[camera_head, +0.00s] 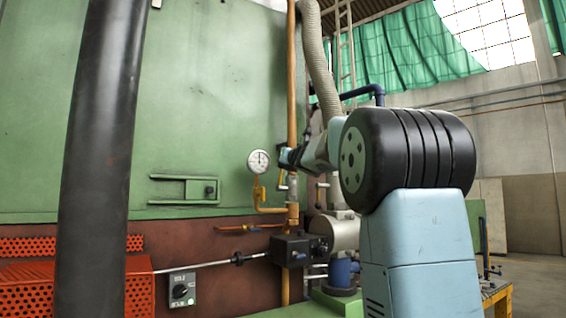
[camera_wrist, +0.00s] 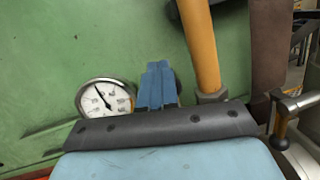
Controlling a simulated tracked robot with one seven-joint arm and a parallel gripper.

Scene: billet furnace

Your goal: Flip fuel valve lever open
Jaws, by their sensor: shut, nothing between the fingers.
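My gripper (camera_wrist: 157,84) shows in the wrist view as two blue fingers pressed together, with nothing between them. In the head view my gripper (camera_head: 284,157) is small and dark, in front of the yellow fuel pipe (camera_head: 292,80), right of the gauge. The grey valve fitting (camera_head: 293,187) on that pipe is below it. In the wrist view the pipe (camera_wrist: 200,45) rises just right of the fingers. I cannot make out the fuel valve lever for certain. An orange-red handle (camera_head: 238,228) lies roughly level lower down, and a metal handle (camera_wrist: 300,101) shows at the wrist view's right.
A round white gauge (camera_head: 258,162) stands left of the pipe and also shows in the wrist view (camera_wrist: 106,98). The green furnace wall (camera_head: 205,90) is behind. A black box (camera_head: 291,250) and a switch box (camera_head: 182,289) are lower down. A grey hose (camera_head: 319,60) hangs nearby.

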